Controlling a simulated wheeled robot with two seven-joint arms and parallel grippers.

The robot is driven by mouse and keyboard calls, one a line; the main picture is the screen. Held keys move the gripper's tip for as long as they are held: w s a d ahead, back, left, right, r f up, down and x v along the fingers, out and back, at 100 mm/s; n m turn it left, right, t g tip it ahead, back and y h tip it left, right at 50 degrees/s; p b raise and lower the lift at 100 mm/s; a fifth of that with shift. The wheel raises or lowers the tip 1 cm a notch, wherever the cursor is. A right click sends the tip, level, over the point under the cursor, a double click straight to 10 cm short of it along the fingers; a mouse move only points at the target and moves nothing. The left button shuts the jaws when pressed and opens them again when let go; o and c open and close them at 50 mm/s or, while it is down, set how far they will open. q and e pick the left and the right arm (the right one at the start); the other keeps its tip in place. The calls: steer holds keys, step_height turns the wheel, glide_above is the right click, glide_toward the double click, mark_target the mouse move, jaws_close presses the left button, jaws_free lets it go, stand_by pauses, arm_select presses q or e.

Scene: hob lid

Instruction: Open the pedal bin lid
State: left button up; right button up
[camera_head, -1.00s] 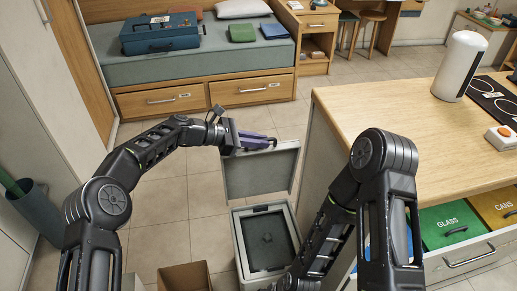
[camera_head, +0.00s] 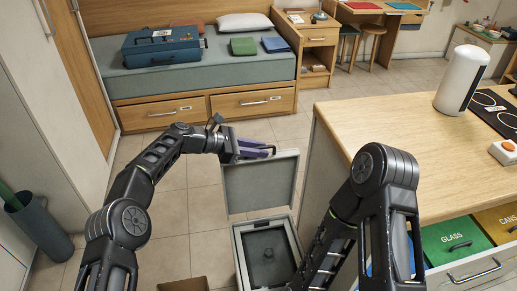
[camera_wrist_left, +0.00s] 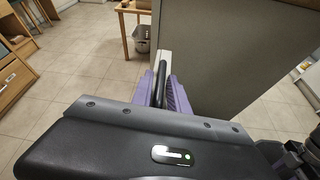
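The grey pedal bin (camera_head: 240,262) stands on the floor left of the counter, with its dark inner opening showing. Its lid (camera_head: 258,186) is raised and stands about upright at the back of the bin. A dark handle (camera_head: 270,150) sits at the lid's top edge. My left gripper (camera_head: 262,149) is at that edge, its purple fingers spread apart with the handle between them. In the left wrist view the fingers (camera_wrist_left: 164,92) lie either side of the dark handle (camera_wrist_left: 160,82); contact is unclear. My right gripper is out of view; only its arm shows.
The wooden counter (camera_head: 375,112) is right of the bin, with drawers of green and yellow sorting lids (camera_head: 452,238) at its front. A brown box (camera_head: 183,285) is at the bottom edge. A bed with drawers (camera_head: 205,80) stands behind. Tiled floor is clear left of the bin.

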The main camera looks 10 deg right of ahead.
arm_select(q)
steer(key=shift+r, duration=0.15)
steer(key=v, duration=0.7)
steer(key=shift+a+r, duration=0.1)
steer(key=shift+a, duration=0.3)
